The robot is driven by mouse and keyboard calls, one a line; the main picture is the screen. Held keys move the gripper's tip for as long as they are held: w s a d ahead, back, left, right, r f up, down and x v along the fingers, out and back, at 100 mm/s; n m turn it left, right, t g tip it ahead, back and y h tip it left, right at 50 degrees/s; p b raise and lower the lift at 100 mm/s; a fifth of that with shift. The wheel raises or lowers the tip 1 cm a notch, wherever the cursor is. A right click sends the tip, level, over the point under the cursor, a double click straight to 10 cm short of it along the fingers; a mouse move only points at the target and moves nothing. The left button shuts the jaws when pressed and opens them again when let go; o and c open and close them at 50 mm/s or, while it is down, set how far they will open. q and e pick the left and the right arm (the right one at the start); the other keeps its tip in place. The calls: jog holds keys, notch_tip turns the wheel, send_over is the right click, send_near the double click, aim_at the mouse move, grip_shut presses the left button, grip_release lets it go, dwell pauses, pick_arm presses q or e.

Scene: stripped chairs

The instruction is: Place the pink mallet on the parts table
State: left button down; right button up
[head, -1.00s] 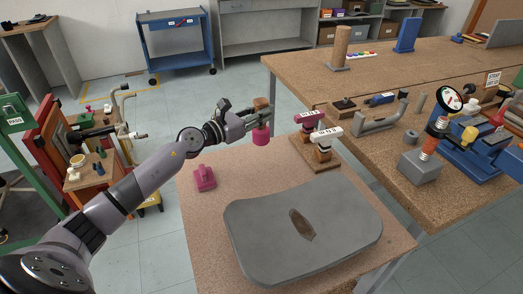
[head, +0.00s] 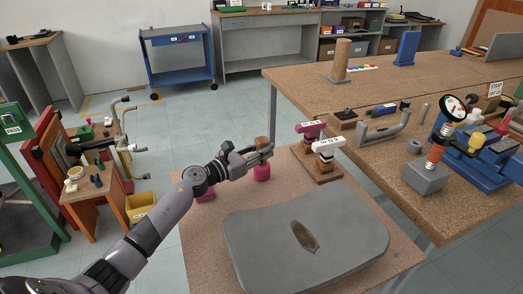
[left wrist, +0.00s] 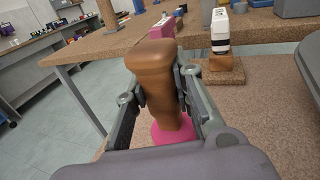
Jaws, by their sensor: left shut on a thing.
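The pink mallet (head: 262,173) is upright in my left gripper (head: 258,152), wooden handle up and pink head down. In the left wrist view its brown handle (left wrist: 155,75) stands between the two fingers (left wrist: 160,92), which are shut on it. Its pink head (left wrist: 172,131) is at or just above the low speckled table (head: 205,250), near the far edge; I cannot tell if it touches. I cannot tell which table is the parts table. My right gripper is not in view.
A grey seat panel (head: 270,250) covers much of the low table. A wooden stand (head: 318,168) with pink-topped and white-topped pieces is right of the mallet. Another pink thing (head: 205,195) is partly hidden behind my arm. A larger workbench (head: 400,180) with tools stands right.

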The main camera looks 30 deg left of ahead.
pick_arm(q)
jog(key=c, duration=1.4)
grip_release()
jog(key=b+v, duration=0.1)
jog(key=v, duration=0.6)
jog(key=shift+s, duration=0.25)
